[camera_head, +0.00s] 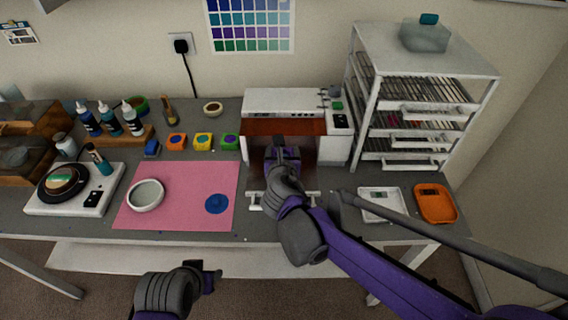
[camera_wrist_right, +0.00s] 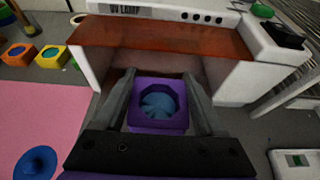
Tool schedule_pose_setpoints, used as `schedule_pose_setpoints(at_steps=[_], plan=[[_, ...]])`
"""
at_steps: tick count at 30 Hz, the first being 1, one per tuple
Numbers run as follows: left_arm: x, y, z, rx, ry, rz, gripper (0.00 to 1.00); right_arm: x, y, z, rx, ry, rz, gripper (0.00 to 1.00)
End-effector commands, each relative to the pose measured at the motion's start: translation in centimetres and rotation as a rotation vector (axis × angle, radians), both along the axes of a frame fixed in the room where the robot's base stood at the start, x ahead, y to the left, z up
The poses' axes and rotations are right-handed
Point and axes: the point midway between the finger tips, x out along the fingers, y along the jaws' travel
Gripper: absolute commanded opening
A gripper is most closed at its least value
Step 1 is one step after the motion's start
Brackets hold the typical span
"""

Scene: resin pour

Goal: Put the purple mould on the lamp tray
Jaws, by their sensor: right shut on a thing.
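In the head view my right gripper (camera_head: 281,150) reaches into the open front of the white UV lamp (camera_head: 337,148); the mould is hardly visible there. White front pieces of the lamp tray (camera_head: 254,200) show on both sides of my arm, which hides most of it. I cannot tell whether the mould touches the tray. My left gripper (camera_head: 208,276) is low, in front of the table; its jaw opening is unclear.
Orange, yellow and green moulds (camera_head: 203,140) stand left of the lamp. A pink mat (camera_head: 180,213) holds a white cup (camera_head: 146,195) and a blue disc (camera_head: 216,204). A scale (camera_head: 381,204), an orange tray (camera_head: 435,203) and a white rack (camera_head: 362,95) are to the right.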

Motion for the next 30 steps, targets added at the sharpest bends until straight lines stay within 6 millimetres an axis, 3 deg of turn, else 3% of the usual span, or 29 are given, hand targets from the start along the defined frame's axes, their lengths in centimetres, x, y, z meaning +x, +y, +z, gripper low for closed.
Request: schedule_pose_setpoints(at_steps=[12, 24, 25, 29, 30], plan=[[-0.2, 0.0, -0.6, 0.0, 0.003, 0.0, 0.5, 0.0, 0.0, -4.8, 0.0, 0.0, 0.0, 0.17], [-0.3, 0.0, -1.0, 0.0, 0.005, 0.0, 0.5, 0.0, 0.0, -5.4, 0.0, 0.0, 0.0, 0.17], [-0.3, 0.0, -0.9, 0.0, 0.005, 0.0, 0.5, 0.0, 0.0, -5.3, 0.0, 0.0, 0.0, 0.77], [-0.2, 0.0, -0.9, 0.0, 0.005, 0.0, 0.5, 0.0, 0.0, -5.2, 0.0, 0.0, 0.0, 1.0], [-0.2, 0.0, -0.9, 0.0, 0.005, 0.0, 0.5, 0.0, 0.0, -5.2, 0.0, 0.0, 0.0, 1.0]])
